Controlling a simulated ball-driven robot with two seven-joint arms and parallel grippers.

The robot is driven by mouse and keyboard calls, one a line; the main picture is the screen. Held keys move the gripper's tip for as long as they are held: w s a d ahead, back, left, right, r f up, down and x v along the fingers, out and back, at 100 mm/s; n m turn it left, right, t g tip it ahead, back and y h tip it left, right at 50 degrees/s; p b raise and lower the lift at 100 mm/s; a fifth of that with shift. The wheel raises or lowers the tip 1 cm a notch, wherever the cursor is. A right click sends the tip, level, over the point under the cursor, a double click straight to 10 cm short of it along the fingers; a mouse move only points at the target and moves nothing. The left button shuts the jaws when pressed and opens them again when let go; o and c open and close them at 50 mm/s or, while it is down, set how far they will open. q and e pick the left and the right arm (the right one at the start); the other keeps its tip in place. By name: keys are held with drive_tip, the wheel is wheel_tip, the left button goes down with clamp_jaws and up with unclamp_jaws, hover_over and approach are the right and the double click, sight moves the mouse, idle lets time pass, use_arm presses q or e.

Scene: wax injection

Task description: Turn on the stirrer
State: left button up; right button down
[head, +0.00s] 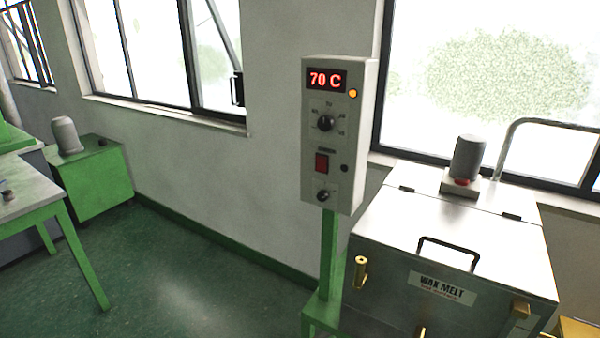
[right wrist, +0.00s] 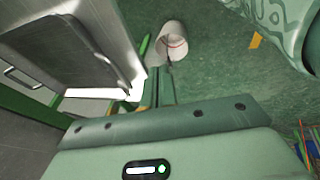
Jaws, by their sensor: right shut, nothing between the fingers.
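The grey control box (head: 335,135) on a green post shows in the head view, right of centre. Its display reads 70 C in red, beside a lit orange lamp. A black dial (head: 325,123) sits below, then a red rocker switch (head: 322,163) under a small label that I cannot read, with a small dark button beside it and a small black knob (head: 323,196) lowest. The wax melt tank (head: 385,258) stands to the right, with a grey motor (head: 467,158) on its lid. My right gripper (right wrist: 163,85) is shut and empty in the right wrist view, away from the switch. My left gripper is out of view.
The tank has a handle (head: 448,248) and brass fittings. A green table (head: 30,200) and a green cabinet (head: 95,180) stand at the left. A white cylindrical object (right wrist: 172,40) shows in the wrist view. The floor left of the post is clear.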

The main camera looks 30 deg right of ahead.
drive_tip(key=w+d+r+n+t+h, duration=0.15)
drive_tip(key=w+r+n+t, duration=0.3)
drive_tip(key=w+r, duration=0.95)
drive_tip(key=w+d+r+n+t, duration=0.25)
drive_tip(key=w+r+t, duration=0.25)
drive_tip(key=w+r, duration=0.9)
drive_tip(key=w+d+r+n+t+h, duration=0.1)
drive_tip(key=w+r+n+t, duration=0.2)
drive_tip(key=r, duration=1)
drive_tip(key=w+d+r+n+t, duration=0.1)
drive_tip(key=w+r+n+t, duration=0.1)
drive_tip(key=r, duration=1.2)
drive_tip(key=shift+w+r+n+t+h+p, duration=0.2)
drive_tip(key=shift+w+n+t+h+p, duration=0.15)
drive_tip(key=shift+w+t, duration=0.55)
drive_tip(key=shift+s+r, duration=0.1)
drive_tip(key=shift+s, duration=0.05)
